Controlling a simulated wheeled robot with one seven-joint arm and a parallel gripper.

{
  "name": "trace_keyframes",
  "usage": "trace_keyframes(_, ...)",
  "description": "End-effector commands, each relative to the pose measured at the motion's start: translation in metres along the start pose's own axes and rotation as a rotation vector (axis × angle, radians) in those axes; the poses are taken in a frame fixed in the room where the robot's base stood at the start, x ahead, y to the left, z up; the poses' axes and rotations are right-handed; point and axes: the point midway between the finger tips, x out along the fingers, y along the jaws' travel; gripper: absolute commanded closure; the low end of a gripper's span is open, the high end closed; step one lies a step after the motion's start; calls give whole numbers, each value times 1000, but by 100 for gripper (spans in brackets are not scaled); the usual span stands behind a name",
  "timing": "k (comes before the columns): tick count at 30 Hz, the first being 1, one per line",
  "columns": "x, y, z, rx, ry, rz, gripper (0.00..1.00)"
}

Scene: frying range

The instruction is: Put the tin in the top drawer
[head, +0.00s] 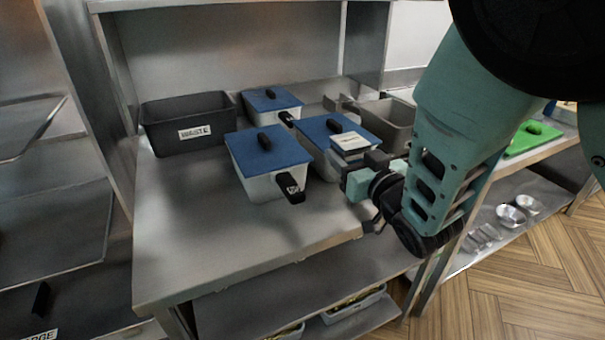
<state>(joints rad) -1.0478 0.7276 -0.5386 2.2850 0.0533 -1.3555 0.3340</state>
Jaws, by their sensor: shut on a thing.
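My gripper (362,163) is at the centre right, over the right part of the steel counter. It is shut on a small boxy tin (349,141) with a pale top and a dark mark on it. The tin is in front of a blue-lidded pan in this view, and its lower part is hidden by the jaws. I cannot tell the gap between the tin and the pan. I cannot make out a drawer in this view.
Several white pans with blue lids (264,150) and black handles stand on the counter (190,235). A black WASTE bin (165,118) is at the back left, a grey metal bin (393,117) at the back right. The counter's front left is clear. Metal bowls (510,215) sit on a lower shelf at right.

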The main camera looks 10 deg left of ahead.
Motion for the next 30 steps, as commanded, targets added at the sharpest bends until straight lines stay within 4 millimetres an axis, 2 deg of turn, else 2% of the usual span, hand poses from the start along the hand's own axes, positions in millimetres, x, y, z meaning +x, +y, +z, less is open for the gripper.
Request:
trace_keyframes(2, 1, -3, -6, 2, 2, -13, 77)
trace_keyframes(5, 1, -5, -1, 0, -3, -21, 77)
trace_keyframes(13, 1, -5, 40, 0, -4, -20, 77)
trace_keyframes(19, 1, -5, 54, 1, -2, -20, 77)
trace_keyframes(27, 1, -5, 87, 1, -2, -20, 77)
trace_keyframes(30, 1, -5, 90, 2, 0, -20, 77)
